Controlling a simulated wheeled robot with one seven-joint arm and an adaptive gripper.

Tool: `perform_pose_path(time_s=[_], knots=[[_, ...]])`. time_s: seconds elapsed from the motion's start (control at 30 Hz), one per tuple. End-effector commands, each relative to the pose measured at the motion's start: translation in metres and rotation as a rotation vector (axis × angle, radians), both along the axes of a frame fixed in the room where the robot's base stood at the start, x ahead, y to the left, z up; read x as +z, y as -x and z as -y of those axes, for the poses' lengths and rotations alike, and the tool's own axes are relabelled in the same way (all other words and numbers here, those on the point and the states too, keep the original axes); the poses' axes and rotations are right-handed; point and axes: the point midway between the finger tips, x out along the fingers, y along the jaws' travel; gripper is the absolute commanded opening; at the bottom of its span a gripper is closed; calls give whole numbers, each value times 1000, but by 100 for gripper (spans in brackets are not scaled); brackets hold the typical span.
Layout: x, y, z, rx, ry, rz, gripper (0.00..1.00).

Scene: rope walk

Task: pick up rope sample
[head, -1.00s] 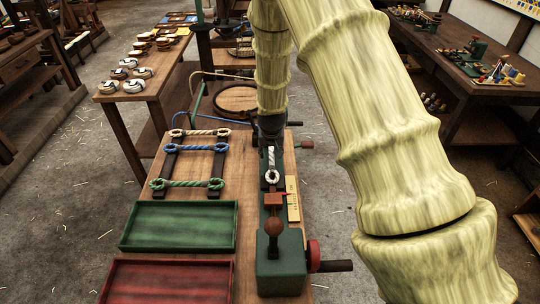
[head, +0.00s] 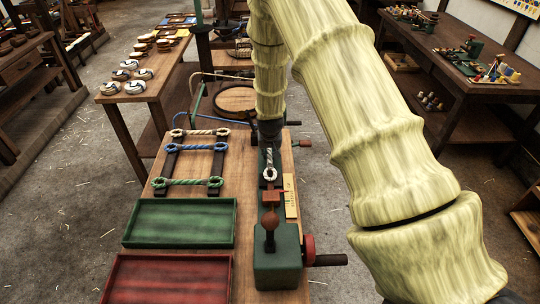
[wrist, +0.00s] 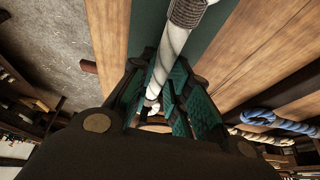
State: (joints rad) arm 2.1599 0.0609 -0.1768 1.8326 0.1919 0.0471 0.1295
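A white rope sample (head: 269,170) with an eye at its near end lies along the green bench machine, below my wrist. In the wrist view the white rope (wrist: 178,40) runs from a grey wrapped section at the top down between my fingers. My gripper (wrist: 163,75) has teal finger pads on both sides of the rope and looks open around it; contact is not clear. In the head view my gripper (head: 270,128) is mostly hidden by my arm. White, blue and green rope samples (head: 188,182) lie across a dark rack to the left.
A green tray (head: 181,244) and a red tray (head: 118,281) lie on the bench's near left. The machine has a ball-topped lever (head: 269,229) and a side crank (head: 329,260). Another table (head: 160,88) stands behind left; a dark workbench (head: 450,75) stands right.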

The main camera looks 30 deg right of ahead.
Motion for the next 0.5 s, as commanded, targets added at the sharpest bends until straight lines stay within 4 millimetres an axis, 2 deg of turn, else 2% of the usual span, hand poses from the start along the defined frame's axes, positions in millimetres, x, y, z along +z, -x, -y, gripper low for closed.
perform_pose_path(time_s=[0.33, 0.5], knots=[[-2, 2, -1, 0, -1, -5, 0], [11, 2, -1, 0, -2, -4, 0]])
